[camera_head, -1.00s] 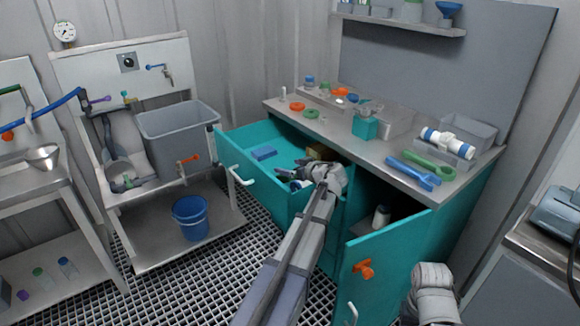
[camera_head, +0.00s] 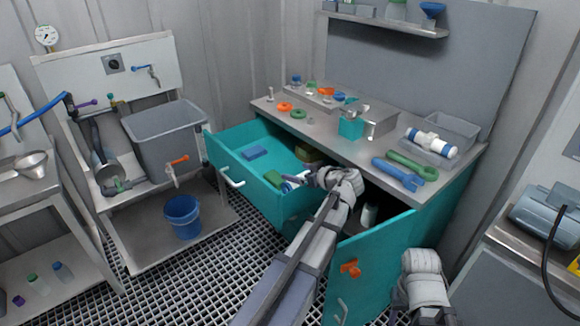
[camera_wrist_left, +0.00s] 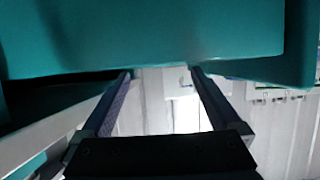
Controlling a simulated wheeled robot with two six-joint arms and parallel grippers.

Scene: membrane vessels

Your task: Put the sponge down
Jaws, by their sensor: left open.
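The teal drawer (camera_head: 243,177) stands pulled out from the counter. A small green block (camera_head: 272,178), which looks like the sponge, lies inside it near the front wall. My left gripper (camera_head: 290,185) is at the drawer's front right, just right of the green block. It is open, and in the left wrist view its fingers (camera_wrist_left: 160,73) have nothing between them. A teal panel fills the top of that view, and the sponge does not show there. Only part of my right arm shows at the lower right; its gripper is out of view.
A flat blue block (camera_head: 254,152) and an olive-brown item (camera_head: 307,154) also lie in the drawer. An open cupboard door (camera_head: 375,262) with an orange clip (camera_head: 350,268) stands right of my left arm. The countertop (camera_head: 330,140) above holds rings, wrenches and a tray.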

